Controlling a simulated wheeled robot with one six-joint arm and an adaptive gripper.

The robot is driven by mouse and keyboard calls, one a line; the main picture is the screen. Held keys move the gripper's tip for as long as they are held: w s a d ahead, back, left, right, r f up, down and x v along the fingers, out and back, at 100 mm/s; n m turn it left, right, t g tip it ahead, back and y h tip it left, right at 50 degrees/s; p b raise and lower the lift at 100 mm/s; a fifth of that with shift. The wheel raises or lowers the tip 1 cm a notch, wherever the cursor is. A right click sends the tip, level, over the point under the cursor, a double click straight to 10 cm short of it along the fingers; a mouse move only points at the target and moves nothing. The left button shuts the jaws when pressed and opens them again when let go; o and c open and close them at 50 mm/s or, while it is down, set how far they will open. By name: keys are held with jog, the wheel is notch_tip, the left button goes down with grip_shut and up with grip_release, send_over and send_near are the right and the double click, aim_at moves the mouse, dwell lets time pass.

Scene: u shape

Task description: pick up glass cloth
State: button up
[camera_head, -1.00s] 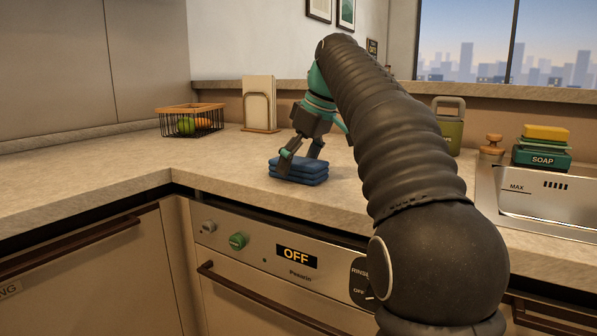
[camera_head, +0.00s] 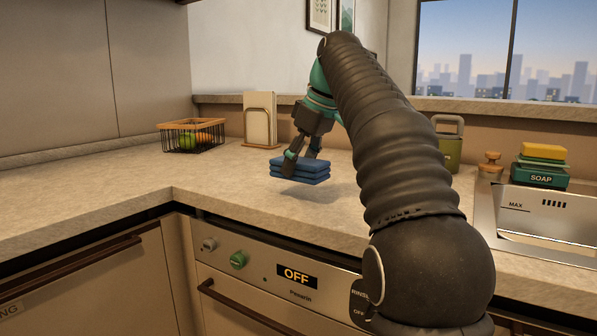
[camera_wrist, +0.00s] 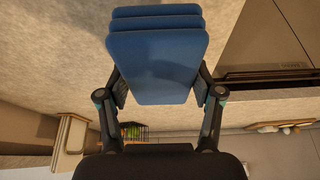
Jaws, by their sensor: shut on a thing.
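The glass cloth (camera_head: 299,171) is a blue, folded stack of layers. It hangs just above the counter, with a shadow under it in the head view. My gripper (camera_head: 302,162) is shut on it, with the fingers at its two sides. In the wrist view the blue cloth (camera_wrist: 158,62) fills the space between the fingertips, and its layers show at the top. My arm hides part of the counter to the right of the cloth.
A wire basket of fruit (camera_head: 193,139) stands at the back left, and a holder with boards (camera_head: 260,120) stands behind the cloth. A green canister (camera_head: 449,145), a soap stack (camera_head: 541,167) and a sink (camera_head: 550,217) are at right. The left counter (camera_head: 100,185) is clear.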

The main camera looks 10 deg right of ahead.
jog(key=s+d+r+p, duration=0.1)
jog(key=s+d+r, duration=0.5)
jog(key=s+d, duration=0.1)
jog(key=shift+s+d+r+p, duration=0.2)
jog(key=shift+d+r+p, duration=0.15)
jog(key=shift+d, duration=0.55)
